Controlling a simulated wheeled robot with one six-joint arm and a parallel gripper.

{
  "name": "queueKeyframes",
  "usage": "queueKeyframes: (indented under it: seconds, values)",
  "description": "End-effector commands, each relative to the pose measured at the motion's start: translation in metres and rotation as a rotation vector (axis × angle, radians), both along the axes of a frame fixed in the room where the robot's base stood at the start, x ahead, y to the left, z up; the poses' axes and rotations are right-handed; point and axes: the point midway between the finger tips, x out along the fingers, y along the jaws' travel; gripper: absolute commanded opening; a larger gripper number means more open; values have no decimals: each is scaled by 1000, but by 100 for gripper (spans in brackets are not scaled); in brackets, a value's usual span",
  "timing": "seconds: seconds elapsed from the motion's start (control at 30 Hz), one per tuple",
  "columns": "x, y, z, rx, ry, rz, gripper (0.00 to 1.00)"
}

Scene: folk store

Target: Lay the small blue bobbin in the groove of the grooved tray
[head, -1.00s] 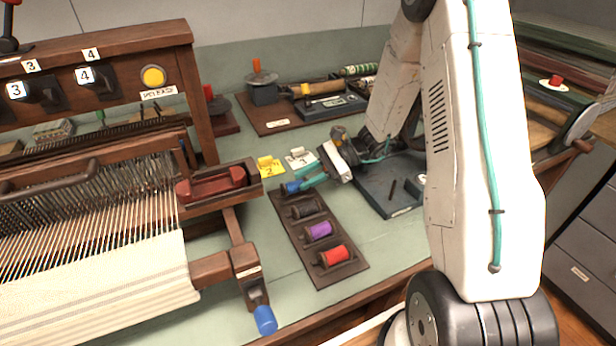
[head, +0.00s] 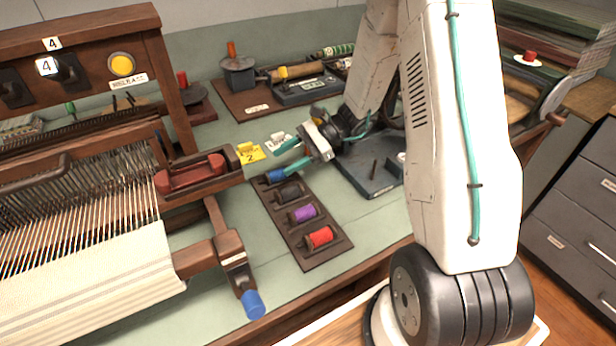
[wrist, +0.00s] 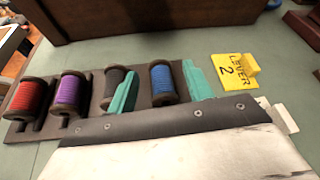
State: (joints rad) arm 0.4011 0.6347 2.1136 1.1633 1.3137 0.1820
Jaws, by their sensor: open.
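The small blue bobbin (head: 275,176) lies at the far end of a dark brown rack (head: 322,260), in line with a black bobbin (head: 290,193), a purple one (head: 303,214) and a red one (head: 319,237). My gripper (head: 283,160) is open, its teal fingers close to the blue bobbin. In the wrist view the blue bobbin (wrist: 163,84) shows between the two fingers, with one finger covering part of the black bobbin (wrist: 114,86). A dark flat tray (head: 365,182) with an upright pin sits right of the rack; I cannot tell whether it has a groove.
A wooden loom (head: 110,190) stands left, its red shuttle holder (head: 195,175) close to the rack. Yellow (head: 250,153) and white (head: 279,141) label cards lie behind the rack. A brown board (head: 262,98) with tools is at the back. Green table shows left of the rack.

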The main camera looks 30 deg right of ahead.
Motion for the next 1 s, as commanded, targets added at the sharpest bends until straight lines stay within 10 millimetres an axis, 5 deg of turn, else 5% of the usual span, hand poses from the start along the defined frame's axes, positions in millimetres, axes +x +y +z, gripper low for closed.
queueKeyframes:
  seconds: [0.1, 0.63, 1.0]
  values:
    - [-7, 0, 23, -2, -8, 0, 51]
    - [-131, 6, 34, -2, -11, -2, 51]
    - [-158, 8, 36, -4, -12, 0, 51]
